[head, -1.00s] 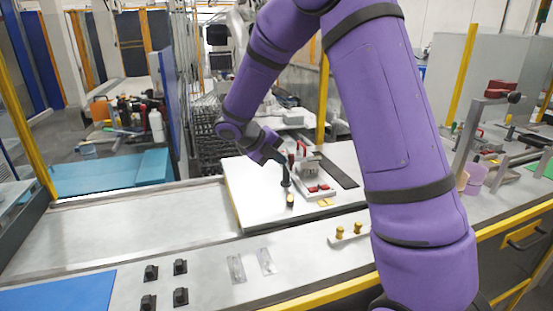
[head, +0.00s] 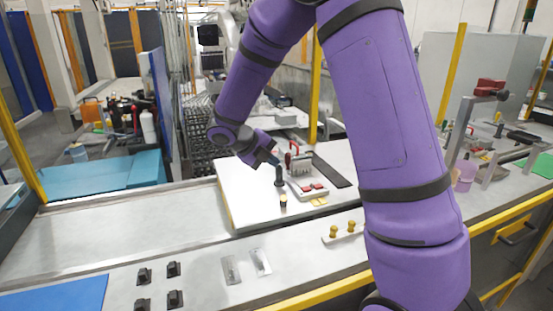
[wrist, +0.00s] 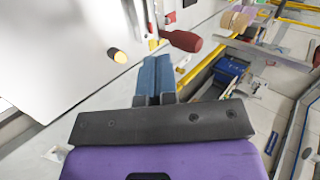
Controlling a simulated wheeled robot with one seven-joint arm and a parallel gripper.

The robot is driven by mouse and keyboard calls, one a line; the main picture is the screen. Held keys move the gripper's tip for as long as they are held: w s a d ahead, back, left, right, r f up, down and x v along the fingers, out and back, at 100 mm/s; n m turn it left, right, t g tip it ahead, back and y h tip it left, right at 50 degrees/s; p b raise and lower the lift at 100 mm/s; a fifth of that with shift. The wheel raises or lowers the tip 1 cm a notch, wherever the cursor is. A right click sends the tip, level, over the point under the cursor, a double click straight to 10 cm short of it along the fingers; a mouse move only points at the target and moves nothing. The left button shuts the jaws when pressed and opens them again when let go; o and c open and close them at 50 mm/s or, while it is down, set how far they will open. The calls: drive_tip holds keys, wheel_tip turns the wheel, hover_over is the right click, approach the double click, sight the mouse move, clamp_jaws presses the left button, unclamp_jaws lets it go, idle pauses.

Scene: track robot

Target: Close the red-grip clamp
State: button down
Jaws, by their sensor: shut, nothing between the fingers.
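My gripper (head: 274,161) is in the middle of the head view, over the white board and close to the clamp. Its two blue-grey fingers (wrist: 154,65) are shut together and empty in the wrist view. The red grip of the clamp (wrist: 182,41) shows just beyond and to the right of the fingertips, apart from them in the picture. In the head view the red grip (head: 288,161) stands upright beside the gripper, small and partly hard to make out. The wrist view cuts off most of the clamp's body.
A white board (head: 240,200) carries a dark post with a yellow-tipped part (wrist: 119,56) and a fixture with red blocks (head: 313,186). A yellow-knobbed piece (head: 343,232) lies at the front. Several black blocks (head: 174,299) sit front left. The left counter (head: 120,220) is clear.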

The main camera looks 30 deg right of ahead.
drive_tip(key=s+a+f+v, duration=0.1)
drive_tip(key=v, duration=1)
drive_tip(key=s+r+m+t+y, duration=0.3)
drive_tip(key=s+r+m+y, duration=0.1)
drive_tip(key=s+m, duration=1)
drive_tip(key=s+d+r+m+t+y, duration=0.1)
drive_tip(key=s+r+m+t+y, duration=0.2)
drive_tip(key=s+m, duration=1.1)
wheel_tip(320, 180, up, 2)
drive_tip(key=m+y, duration=0.2)
drive_tip(key=m, duration=0.5)
drive_tip(key=shift+s+d, duration=0.2)
drive_tip(key=shift+s, duration=0.05)
